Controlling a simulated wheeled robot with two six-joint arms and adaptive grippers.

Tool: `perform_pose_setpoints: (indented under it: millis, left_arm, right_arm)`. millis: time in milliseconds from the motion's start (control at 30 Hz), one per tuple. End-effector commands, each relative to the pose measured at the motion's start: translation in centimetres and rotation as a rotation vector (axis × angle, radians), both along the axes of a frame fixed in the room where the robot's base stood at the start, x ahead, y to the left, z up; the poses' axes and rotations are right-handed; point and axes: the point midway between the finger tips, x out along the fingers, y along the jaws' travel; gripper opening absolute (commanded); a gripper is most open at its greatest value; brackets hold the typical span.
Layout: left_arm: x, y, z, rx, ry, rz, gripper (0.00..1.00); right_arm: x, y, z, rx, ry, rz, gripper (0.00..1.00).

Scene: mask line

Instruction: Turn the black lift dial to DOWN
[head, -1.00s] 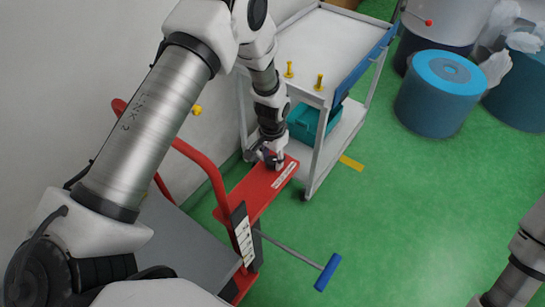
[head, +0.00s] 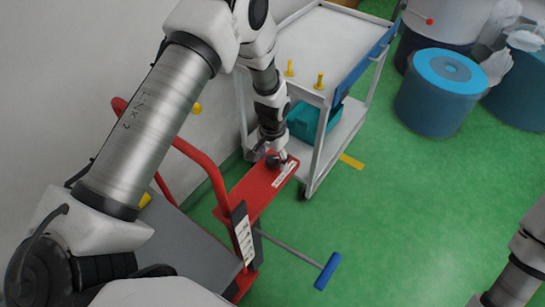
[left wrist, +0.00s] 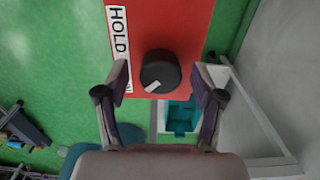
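The black lift dial (left wrist: 160,72) is a round knob on a red panel (left wrist: 185,20). Its white pointer mark faces the lower left in the left wrist view. A white label (left wrist: 119,36) beside it reads HOLD; the rest of the label is partly hidden by a finger. My left gripper (left wrist: 162,82) is open, with one finger on each side of the dial and a gap to both. In the head view the left gripper (head: 270,153) is over the red panel, close to the dial. Only my right arm's link shows at the right edge; its gripper is out of view.
A white cart (head: 325,45) with yellow pegs and a teal bin (head: 312,121) stands just behind the panel. A red handrail (head: 196,152) is on the left. A blue-ended bar (head: 328,270) reaches over the open green floor (head: 400,220). Blue drums stand at upper right.

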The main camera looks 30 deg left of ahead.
Motion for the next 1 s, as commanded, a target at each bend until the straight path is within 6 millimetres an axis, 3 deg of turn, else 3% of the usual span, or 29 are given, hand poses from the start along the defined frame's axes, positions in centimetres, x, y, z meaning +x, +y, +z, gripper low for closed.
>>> perform_pose_setpoints:
  millis: [233, 533, 700, 1000]
  left_arm:
    - [0.2, 0.0, 1.3, 0.000, -0.005, 0.000, 0.68]
    - [0.2, 0.0, 8.6, 0.000, -0.005, 0.000, 0.68]
    - [0.2, 0.0, 11.4, 0.000, -0.001, 0.000, 0.68]
    - [0.1, 0.0, 12.0, 0.000, 0.001, 0.000, 0.68]
  right_arm:
    - [0.0, 0.0, 0.1, 0.000, 0.000, 0.000, 0.90]
    - [0.0, 0.0, 0.0, 0.000, 0.000, 0.000, 0.90]
    - [0.0, 0.0, 0.0, 0.000, 0.000, 0.000, 0.90]
    - [0.0, 0.0, 0.0, 0.000, 0.000, 0.000, 0.90]
